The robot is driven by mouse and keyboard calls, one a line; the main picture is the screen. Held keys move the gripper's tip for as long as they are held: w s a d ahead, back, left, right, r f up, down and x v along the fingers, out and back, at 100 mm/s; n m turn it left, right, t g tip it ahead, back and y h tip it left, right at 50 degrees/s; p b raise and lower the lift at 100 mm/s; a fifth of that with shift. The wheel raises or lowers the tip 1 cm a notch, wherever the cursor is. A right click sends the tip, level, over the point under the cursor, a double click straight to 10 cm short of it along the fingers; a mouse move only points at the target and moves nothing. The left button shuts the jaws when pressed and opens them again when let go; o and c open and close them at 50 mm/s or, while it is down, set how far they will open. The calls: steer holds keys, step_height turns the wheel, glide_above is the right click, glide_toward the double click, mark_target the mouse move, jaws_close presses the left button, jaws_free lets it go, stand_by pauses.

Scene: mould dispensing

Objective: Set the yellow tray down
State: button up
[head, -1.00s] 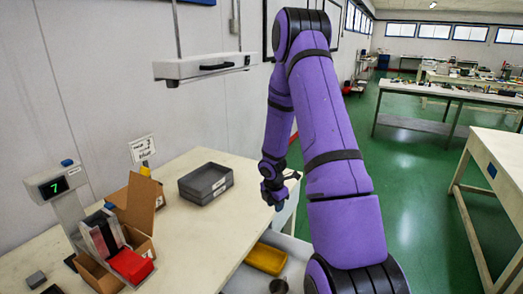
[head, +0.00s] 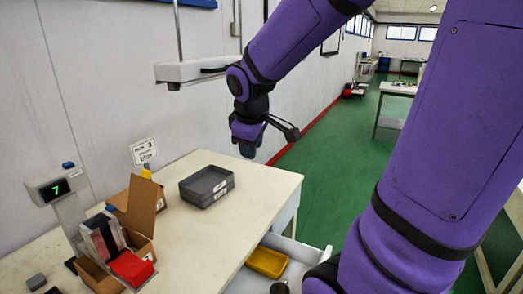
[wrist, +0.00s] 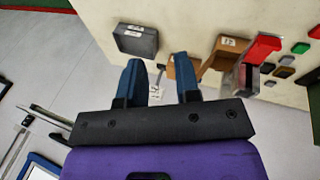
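The yellow tray (head: 267,262) lies in the open grey drawer (head: 296,250) at the table's front side, low in the head view. Nothing is touching it from above. My gripper (head: 247,150) hangs well above the far part of the table, high over the tray and apart from it. In the wrist view my gripper (wrist: 158,68) shows two blue fingers spread apart with nothing between them. The yellow tray is not visible in the wrist view.
Stacked grey trays (head: 207,185) stand on the table (head: 190,240). To the left are a cardboard box (head: 141,205), a red tray (head: 131,268), a display reading 7 (head: 55,188) and a sign (head: 144,151). A white wall-side bracket (head: 190,72) hangs above. The table's middle is clear.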

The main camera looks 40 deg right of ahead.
steer(key=s+a+r+m+t+y, duration=0.1)
steer(key=s+a+r+m, duration=0.1)
steer(key=s, duration=0.5)
steer(key=s+a+r+m+y, duration=0.1)
steer(key=s+a+r+m, duration=0.2)
steer(key=s+a, duration=0.3)
steer(key=shift+s+a+r+t+y, duration=0.4)
steer(key=shift+a+r, duration=0.2)
steer(key=shift+a, duration=0.1)
steer(key=shift+d, duration=0.1)
